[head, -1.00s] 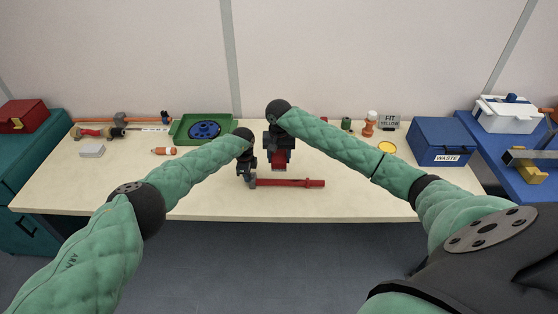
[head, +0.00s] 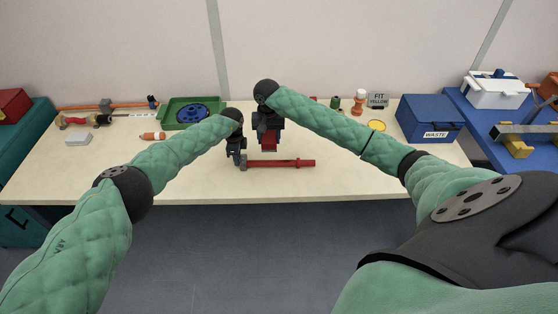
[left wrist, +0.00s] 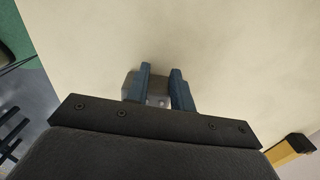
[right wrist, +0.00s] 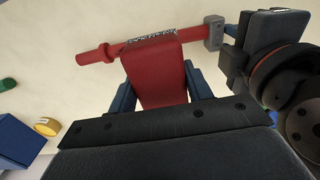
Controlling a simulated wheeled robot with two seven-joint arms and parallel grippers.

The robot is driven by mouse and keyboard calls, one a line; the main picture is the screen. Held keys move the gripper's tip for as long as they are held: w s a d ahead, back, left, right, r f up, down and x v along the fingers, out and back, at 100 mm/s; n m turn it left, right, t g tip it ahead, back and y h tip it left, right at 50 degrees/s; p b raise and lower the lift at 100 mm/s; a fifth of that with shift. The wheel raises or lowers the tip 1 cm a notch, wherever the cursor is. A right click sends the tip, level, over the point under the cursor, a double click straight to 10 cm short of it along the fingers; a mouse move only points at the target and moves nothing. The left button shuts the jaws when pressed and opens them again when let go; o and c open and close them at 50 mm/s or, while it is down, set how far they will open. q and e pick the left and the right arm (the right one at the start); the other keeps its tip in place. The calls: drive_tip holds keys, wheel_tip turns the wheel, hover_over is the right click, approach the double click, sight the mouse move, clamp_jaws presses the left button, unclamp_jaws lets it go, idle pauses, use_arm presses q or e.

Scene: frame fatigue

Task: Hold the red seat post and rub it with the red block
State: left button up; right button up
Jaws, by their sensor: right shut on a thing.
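The red seat post (head: 285,163) lies on the bench near the front edge, with a grey head (head: 243,163) at its left end. My left gripper (head: 237,158) is at that end. In the left wrist view its blue fingers (left wrist: 161,88) stand apart, with the grey head (left wrist: 131,84) partly behind the left finger. My right gripper (head: 268,132) is shut on the red block (head: 268,144). In the right wrist view the red block (right wrist: 155,75) is between the fingers, its far end overlapping the post (right wrist: 107,52). I cannot tell whether they touch.
A green tray (head: 166,122) with a blue disc stands at the back left. A blue waste box (head: 430,130), a yellow-topped tin (head: 377,125) and an orange-and-white bottle (head: 359,103) stand at the right. The bench front right of the post is clear.

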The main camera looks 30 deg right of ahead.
use_arm(q)
wheel_tip(320, 180, up, 7)
drive_tip(key=shift+r, duration=0.15)
idle(0.4)
